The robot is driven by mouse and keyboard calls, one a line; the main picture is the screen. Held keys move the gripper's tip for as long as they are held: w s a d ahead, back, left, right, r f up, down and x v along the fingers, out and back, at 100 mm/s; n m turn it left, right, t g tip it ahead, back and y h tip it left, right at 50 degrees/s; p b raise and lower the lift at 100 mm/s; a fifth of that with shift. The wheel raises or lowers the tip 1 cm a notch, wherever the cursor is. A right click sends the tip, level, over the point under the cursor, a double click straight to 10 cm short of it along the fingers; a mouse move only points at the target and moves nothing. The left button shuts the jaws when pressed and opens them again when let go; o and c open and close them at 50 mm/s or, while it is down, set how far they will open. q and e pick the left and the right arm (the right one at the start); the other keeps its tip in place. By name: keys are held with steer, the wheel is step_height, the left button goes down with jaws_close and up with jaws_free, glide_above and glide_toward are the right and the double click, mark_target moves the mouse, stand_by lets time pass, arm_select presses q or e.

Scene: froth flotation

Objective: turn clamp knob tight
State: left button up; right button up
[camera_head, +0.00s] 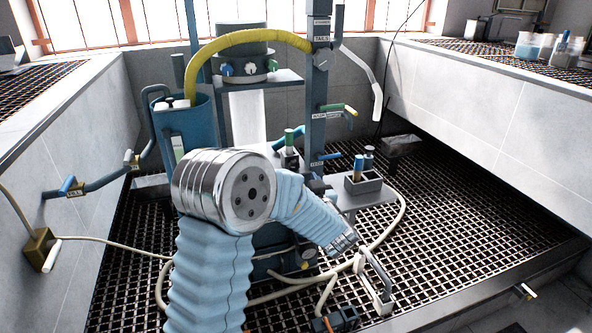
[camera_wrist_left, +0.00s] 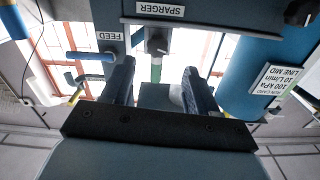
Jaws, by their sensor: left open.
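In the left wrist view, which is upside down, a small dark knob (camera_wrist_left: 157,43) sits on an upright under the SPARGER label (camera_wrist_left: 160,10). It looks like the clamp knob, but I cannot be sure. A green piece lines up beside it. My left gripper (camera_wrist_left: 160,70) is open, its two dark fingers apart with nothing held between them. The knob shows beyond the gap, apart from the fingers. In the head view my sleeved left arm crosses in front of the rig, and I cannot make out the jaws. The right gripper is not in view.
The FEED label (camera_head: 316,163) and a blue handle (camera_head: 330,156) are on the column (camera_head: 316,110). A blue tank (camera_head: 185,140) stands left. A small holder (camera_head: 363,184) sits right of the column. Hoses lie over the grating (camera_head: 470,220), which is mostly clear at right.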

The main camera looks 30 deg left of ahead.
mark_target(295, 167)
arm_select(q)
steer(key=x, duration=0.6)
steer(key=shift+w+a, duration=0.1)
steer(key=shift+w, duration=0.2)
steer(key=c, duration=1)
steer(key=shift+p, duration=0.4)
steer(key=shift+c, duration=0.2)
steer(key=m+p, duration=0.4)
steer(key=p, duration=0.1)
steer(key=shift+r+m, duration=0.25)
steer(key=shift+m, duration=0.05)
steer(key=shift+f+m+p, duration=0.25)
steer(key=shift+m+p, duration=0.3)
steer(key=shift+m, duration=0.05)
steer(key=shift+f, duration=0.1)
